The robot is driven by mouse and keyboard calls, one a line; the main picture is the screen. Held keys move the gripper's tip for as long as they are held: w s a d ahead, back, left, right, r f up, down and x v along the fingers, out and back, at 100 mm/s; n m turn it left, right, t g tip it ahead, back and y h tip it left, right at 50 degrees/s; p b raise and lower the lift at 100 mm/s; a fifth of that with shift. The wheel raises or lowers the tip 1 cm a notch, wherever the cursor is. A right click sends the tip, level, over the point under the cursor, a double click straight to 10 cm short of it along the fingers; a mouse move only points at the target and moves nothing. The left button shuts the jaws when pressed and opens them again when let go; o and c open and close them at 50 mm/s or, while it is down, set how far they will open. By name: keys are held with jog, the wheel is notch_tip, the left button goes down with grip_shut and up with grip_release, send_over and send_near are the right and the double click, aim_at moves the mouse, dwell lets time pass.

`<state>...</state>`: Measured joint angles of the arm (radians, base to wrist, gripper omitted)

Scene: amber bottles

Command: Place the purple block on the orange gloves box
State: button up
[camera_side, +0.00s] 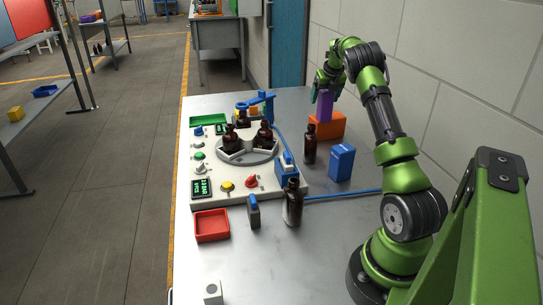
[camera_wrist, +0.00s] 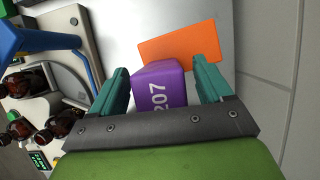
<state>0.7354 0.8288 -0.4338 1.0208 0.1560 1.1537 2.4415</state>
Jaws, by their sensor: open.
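The purple block (camera_side: 324,106), marked 207 in the wrist view (camera_wrist: 158,88), is upright between the fingers of my gripper (camera_side: 325,88). In the wrist view my gripper (camera_wrist: 161,66) is open, with a gap on each side of the block. The orange gloves box (camera_side: 334,125) lies flat on the table at the back right. In the side view the block's lower end meets the top of the box and appears to rest on it. The box also shows beyond the block in the wrist view (camera_wrist: 182,46); the contact itself is hidden there.
A dark bottle (camera_side: 309,145) and a blue box (camera_side: 341,163) stand in front of the orange box. To the left is a white machine (camera_side: 236,188) with bottles on a turntable. A wall runs along the right. Bare table (camera_side: 310,240) lies nearer the camera.

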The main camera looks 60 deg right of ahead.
jog(key=v, duration=1.2)
jog(key=w+a+r+n+t+y, duration=0.1)
jog(key=a+r+n+t, duration=0.15)
jog(key=a+n, duration=0.85)
jog(key=w+a+r+n+t+y, duration=0.1)
jog(key=w+a+r+n+y, duration=0.15)
jog(key=a+n, duration=0.85)
jog(key=s+a+f+n, duration=0.2)
jog(key=s+a+n, duration=0.2)
jog(key=a, duration=0.5)
jog(key=s+a+f+n+y, duration=0.1)
jog(key=s+a+f+n, duration=0.1)
jog(key=s+a+n, duration=0.3)
jog(key=s+a+f+n, duration=0.2)
jog(key=s+a+n, duration=0.3)
jog(key=a+n, duration=0.5)
jog(key=a, duration=0.4)
jog(key=shift+f+y, duration=0.35)
jog(key=shift+f, duration=0.05)
